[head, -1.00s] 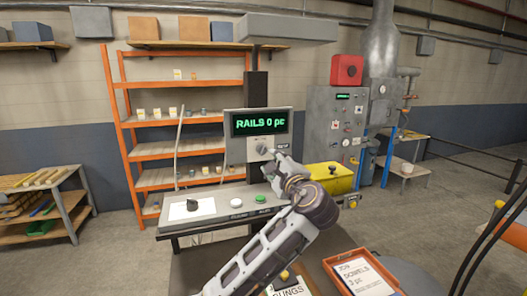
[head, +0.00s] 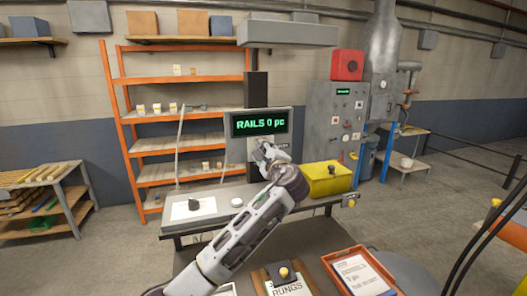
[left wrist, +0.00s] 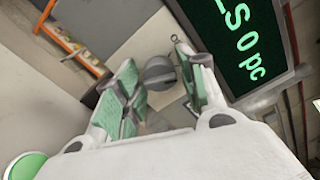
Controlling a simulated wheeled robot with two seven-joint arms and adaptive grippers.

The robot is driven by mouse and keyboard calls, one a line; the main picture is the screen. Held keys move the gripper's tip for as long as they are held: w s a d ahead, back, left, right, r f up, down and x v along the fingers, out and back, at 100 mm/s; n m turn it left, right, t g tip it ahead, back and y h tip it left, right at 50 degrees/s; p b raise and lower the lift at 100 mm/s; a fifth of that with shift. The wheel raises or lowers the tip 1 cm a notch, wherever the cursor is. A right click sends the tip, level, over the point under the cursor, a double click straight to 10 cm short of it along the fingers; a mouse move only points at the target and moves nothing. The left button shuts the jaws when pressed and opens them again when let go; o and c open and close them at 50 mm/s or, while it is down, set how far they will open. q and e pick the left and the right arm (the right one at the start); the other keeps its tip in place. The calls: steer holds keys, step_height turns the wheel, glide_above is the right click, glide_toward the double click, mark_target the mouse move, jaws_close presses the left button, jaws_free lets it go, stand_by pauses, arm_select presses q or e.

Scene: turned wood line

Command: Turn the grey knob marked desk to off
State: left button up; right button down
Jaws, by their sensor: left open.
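A grey round knob (left wrist: 158,72) sits on the grey panel below the green-lettered display (head: 260,123), which reads RAILS 0 pc. In the head view the knob is hidden behind my left gripper (head: 264,152). In the left wrist view my left gripper (left wrist: 153,80) is open, with green-padded fingers on either side of the knob. I cannot tell whether the fingers touch it. The knob's marking and setting are not readable. My right gripper is not in view.
The console desk (head: 225,212) below carries a black knob (head: 194,204) on a white plate and a white button (head: 237,202). A green button (left wrist: 27,166) shows in the wrist view. A yellow box (head: 328,178) stands right of my arm. An orange tray (head: 330,262) is in front.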

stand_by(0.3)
arm_select(q)
steer(key=c, duration=0.8)
steer(key=shift+o, duration=0.2)
steer(key=n+b, duration=0.2)
steer(key=b, duration=0.1)
steer(key=n+b, duration=0.1)
steer(key=n, duration=0.1)
steer(key=shift+f, duration=0.25)
steer(key=shift+w+n+b, duration=0.1)
steer(key=shift+n+b, duration=1.7)
steer(key=shift+n, duration=0.6)
steer(key=shift+r, duration=0.1)
